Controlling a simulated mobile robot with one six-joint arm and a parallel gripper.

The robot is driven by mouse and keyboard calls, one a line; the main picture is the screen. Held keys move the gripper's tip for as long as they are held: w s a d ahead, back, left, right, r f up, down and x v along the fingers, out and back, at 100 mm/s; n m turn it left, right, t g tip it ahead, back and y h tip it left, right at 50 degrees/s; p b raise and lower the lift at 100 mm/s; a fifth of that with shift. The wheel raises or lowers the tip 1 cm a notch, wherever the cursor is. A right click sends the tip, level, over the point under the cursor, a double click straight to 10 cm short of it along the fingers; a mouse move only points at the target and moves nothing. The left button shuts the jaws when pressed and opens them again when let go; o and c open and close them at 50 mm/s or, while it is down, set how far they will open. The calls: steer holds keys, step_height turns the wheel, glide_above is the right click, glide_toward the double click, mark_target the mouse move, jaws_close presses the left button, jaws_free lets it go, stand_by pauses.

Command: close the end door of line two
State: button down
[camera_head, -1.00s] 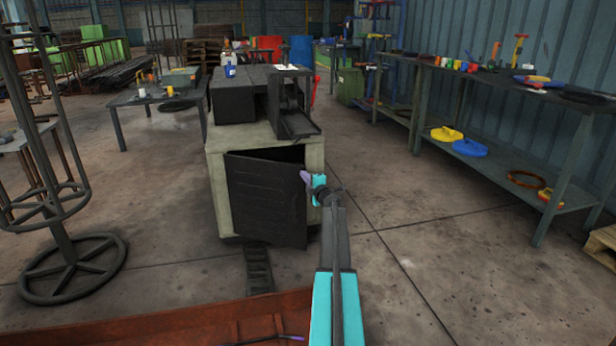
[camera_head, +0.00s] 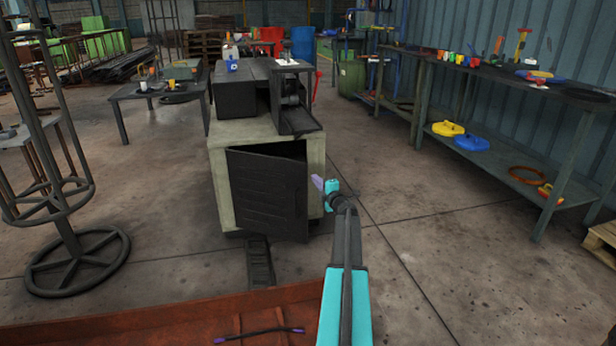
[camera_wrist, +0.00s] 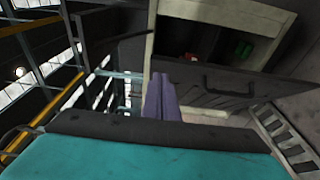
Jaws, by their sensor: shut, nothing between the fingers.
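The dark end door (camera_head: 268,195) is on the front of a pale cabinet (camera_head: 218,180) under the machine in the head view. It stands ajar, hinged at the left, with a dark gap along its top. My gripper (camera_head: 317,183), with purple fingers, is shut and empty just right of the door's free edge; a narrow strip of pale cabinet shows between them. In the wrist view the fingers (camera_wrist: 160,98) point toward the door (camera_wrist: 225,85), which has a dark handle (camera_wrist: 230,88). Behind it the cabinet interior shows small red and green items. Touching cannot be told.
A rusty red surface (camera_head: 180,322) with a purple-ended cord lies in front at the bottom. A dark round frame (camera_head: 75,270) stands at left, and a long workbench (camera_head: 500,165) at right. The floor (camera_head: 430,240) between cabinet and workbench is clear.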

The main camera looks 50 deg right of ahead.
steer(key=shift+s+d+p, duration=0.15)
steer(key=shift+s+p, duration=0.15)
steer(key=shift+s, duration=1.45)
